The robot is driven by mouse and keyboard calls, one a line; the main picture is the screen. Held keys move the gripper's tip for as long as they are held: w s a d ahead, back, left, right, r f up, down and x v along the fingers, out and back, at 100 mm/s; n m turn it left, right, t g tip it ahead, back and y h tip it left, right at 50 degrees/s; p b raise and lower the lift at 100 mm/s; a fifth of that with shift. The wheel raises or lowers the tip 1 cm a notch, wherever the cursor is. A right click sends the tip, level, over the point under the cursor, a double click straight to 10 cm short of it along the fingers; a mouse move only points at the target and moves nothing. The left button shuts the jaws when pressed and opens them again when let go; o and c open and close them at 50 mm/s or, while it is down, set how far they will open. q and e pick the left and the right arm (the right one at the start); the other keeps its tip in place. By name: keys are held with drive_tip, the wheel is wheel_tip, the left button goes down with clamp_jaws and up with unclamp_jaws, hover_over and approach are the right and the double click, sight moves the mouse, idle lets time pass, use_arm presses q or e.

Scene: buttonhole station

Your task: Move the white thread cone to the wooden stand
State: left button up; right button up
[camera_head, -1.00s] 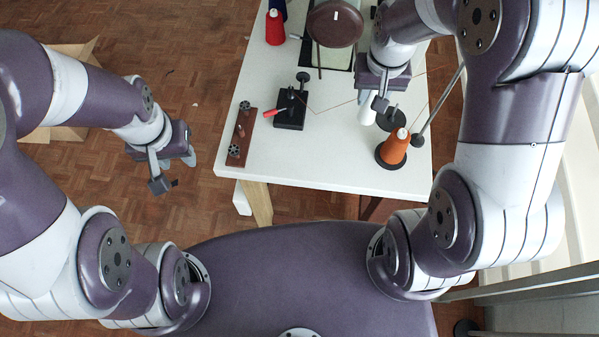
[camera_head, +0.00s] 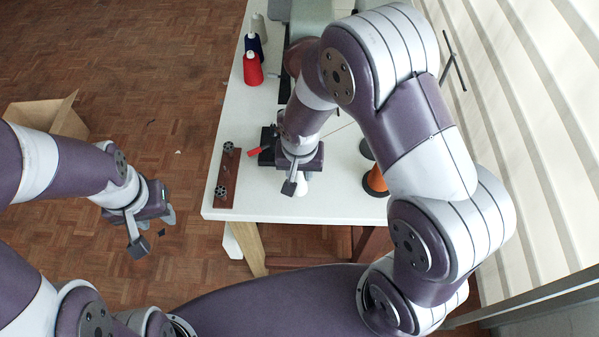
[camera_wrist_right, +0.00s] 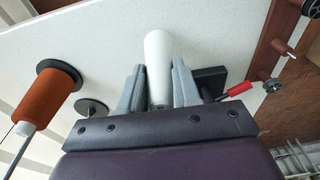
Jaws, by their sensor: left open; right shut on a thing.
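The white thread cone (camera_wrist_right: 158,62) stands between the two fingers of my right gripper (camera_wrist_right: 156,82) in the right wrist view, gripped from both sides. In the head view only a small white part of the cone (camera_head: 302,188) shows below my right gripper (camera_head: 303,176), over the table's front part. The wooden stand (camera_head: 228,180) is a narrow brown board with black discs on the table's left edge, left of the cone. Its board (camera_wrist_right: 275,38) and a thin peg show at the right of the wrist view. My left gripper (camera_head: 168,214) is open and empty, left of the table.
A black device with a red lever (camera_head: 257,150) stands between the wooden stand and my right gripper. An orange cone (camera_head: 376,180) on a black base is right, near an empty disc (camera_wrist_right: 91,108). Red (camera_head: 252,70) and dark blue cones stand at the back left.

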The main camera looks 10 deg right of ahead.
drive_tip(key=shift+w+f, duration=0.15)
drive_tip(key=shift+f, duration=0.55)
drive_tip(key=shift+f, duration=0.1)
drive_tip(key=o, duration=1)
